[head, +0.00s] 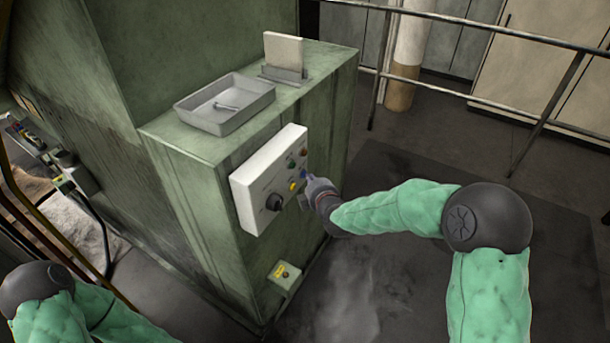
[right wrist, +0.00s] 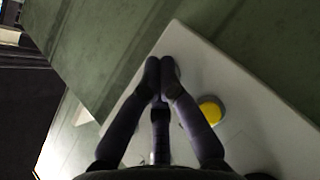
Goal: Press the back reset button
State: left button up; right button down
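A white control panel (head: 262,180) is fixed to the side of the green machine. It carries a black knob (head: 273,202), a yellow button (head: 292,186), a green button (head: 291,164), a red button (head: 303,152) and a blue part (head: 304,174). Labels are too small to read, so I cannot tell which is the back reset button. My right gripper (head: 308,187) is at the panel's lower right, partly covering that area. In the right wrist view its fingertips (right wrist: 161,66) are together and empty, over the panel, apart from the yellow button (right wrist: 210,110). My left gripper is out of view.
A grey tray (head: 207,119) holding a small metal piece and a white plate in a grey holder (head: 285,74) stand on the machine's top. A small box with a yellow label (head: 284,275) sits low on the machine. A railing (head: 470,97) runs behind.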

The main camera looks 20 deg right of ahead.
jog(key=shift+s+d, duration=0.35)
jog(key=shift+s, duration=0.15)
jog(key=shift+s+d+b, duration=0.5)
jog(key=shift+s+d, duration=0.3)
jog(key=shift+s, duration=0.2)
jog(key=shift+s+d+b, duration=0.5)
jog(key=shift+s+d, duration=0.25)
jog(key=shift+s, duration=0.25)
jog(key=s+a+f+m+g+y, duration=0.1)
jog(key=s+a+f+m+g, duration=0.2)
jog(key=f, duration=0.5)
jog(key=s+a+f+m+g+y+p, duration=0.1)
jog(key=s+a+f+m+g, duration=0.15)
jog(key=a+f, duration=0.35)
jog(key=s+a+f+m+g+y, duration=0.1)
jog(key=s+a+f+m+g, duration=0.15)
jog(key=f, duration=0.65)
jog(key=s+a+f+m+g+y, duration=0.1)
jog(key=s+a+f+m+g, duration=0.2)
jog(key=s+f, duration=0.3)
jog(key=s+a+f+m+g+y, duration=0.1)
jog(key=s+a+f+m, duration=0.3)
jog(key=s, duration=0.8)
jog(key=shift+s+a+f+m+g+p, duration=0.3)
jog(key=shift+s+a+f+g+p, duration=0.15)
jog(key=shift+a+f+g, duration=0.45)
